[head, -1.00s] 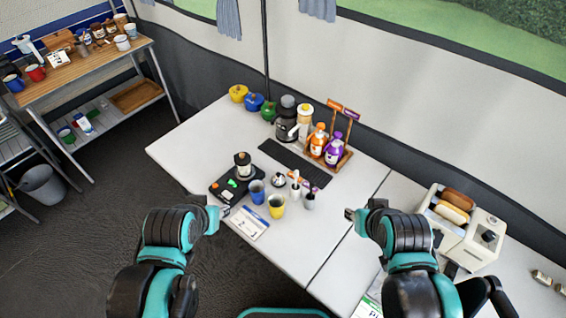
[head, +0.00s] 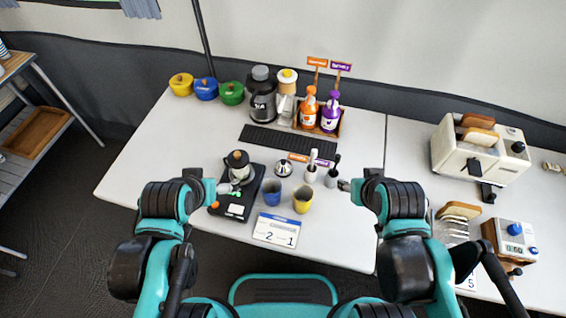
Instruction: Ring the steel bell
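The steel bell (head: 284,168) is a small shiny dome with a dark base on the white table, just behind the blue cup (head: 272,190) and left of the small utensil holders. My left gripper (head: 230,188) is left of the bell, in front of or over the black scale (head: 238,200). My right gripper (head: 343,185) is to the right of the bell, near the dark-handled utensil holder (head: 332,174). Both grippers are apart from the bell. Their fingers are too small to tell whether they are open or shut.
A yellow cup (head: 303,199) and a number card (head: 276,230) stand in front of the bell. A dark mat (head: 288,143) lies behind it, with a coffee maker (head: 262,96) and syrup bottles (head: 308,108) farther back. A toaster (head: 478,152) is at right.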

